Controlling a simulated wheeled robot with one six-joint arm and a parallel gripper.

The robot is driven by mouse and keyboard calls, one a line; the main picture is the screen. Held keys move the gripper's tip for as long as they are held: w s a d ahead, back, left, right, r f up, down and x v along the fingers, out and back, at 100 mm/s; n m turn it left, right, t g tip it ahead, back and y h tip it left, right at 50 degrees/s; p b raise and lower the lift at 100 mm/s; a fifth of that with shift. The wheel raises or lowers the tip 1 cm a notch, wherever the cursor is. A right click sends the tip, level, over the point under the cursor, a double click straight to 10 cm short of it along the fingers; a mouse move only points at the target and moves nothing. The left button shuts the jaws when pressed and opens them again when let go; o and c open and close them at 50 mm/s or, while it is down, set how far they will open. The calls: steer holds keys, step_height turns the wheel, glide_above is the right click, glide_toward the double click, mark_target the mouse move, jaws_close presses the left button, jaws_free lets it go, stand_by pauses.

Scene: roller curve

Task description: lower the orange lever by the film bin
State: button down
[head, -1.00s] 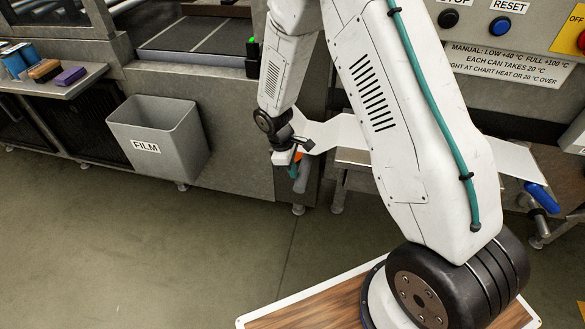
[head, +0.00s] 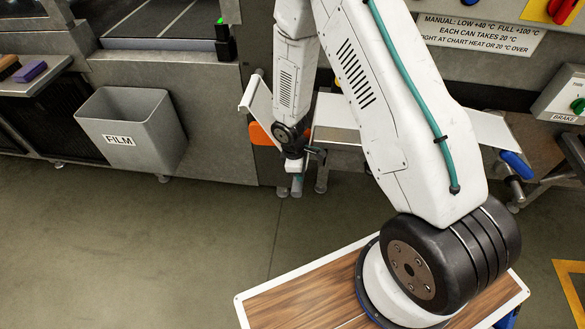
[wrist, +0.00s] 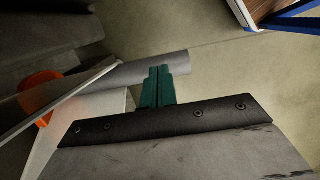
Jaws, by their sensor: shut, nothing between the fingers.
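The orange lever (head: 262,134) shows as a rounded orange piece in the head view, just left of my wrist and partly hidden by my arm. It also shows at the left of the wrist view (wrist: 39,96), next to a grey cylinder (wrist: 120,76). My gripper (head: 297,186) has its teal fingers pressed together and empty; they show in the wrist view (wrist: 158,84) in front of the cylinder's end. The fingers are to the right of the orange piece and lower, apart from it. The grey film bin (head: 130,135) stands to the left, labelled FILM.
A pale sheet (head: 335,110) runs behind my arm across the machine front. A blue-ended roller (head: 515,165) and a BRAKE box (head: 562,98) are at the right. A purple block (head: 30,71) lies on the left shelf. The floor in front of the bin is clear.

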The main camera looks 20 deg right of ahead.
steer(key=shift+s+d+f, duration=0.1)
steer(key=shift+d+f, duration=0.1)
steer(key=shift+f, duration=0.25)
steer(key=shift+s+d+f, duration=0.1)
steer(key=shift+d+f, duration=0.05)
steer(key=shift+f, duration=0.4)
steer(key=shift+s+f, duration=0.1)
steer(key=shift+s, duration=0.1)
steer(key=shift+a, duration=0.1)
step_height(320, 180, up, 8)
steer(key=w, duration=0.1)
steer(key=shift+a, duration=0.4)
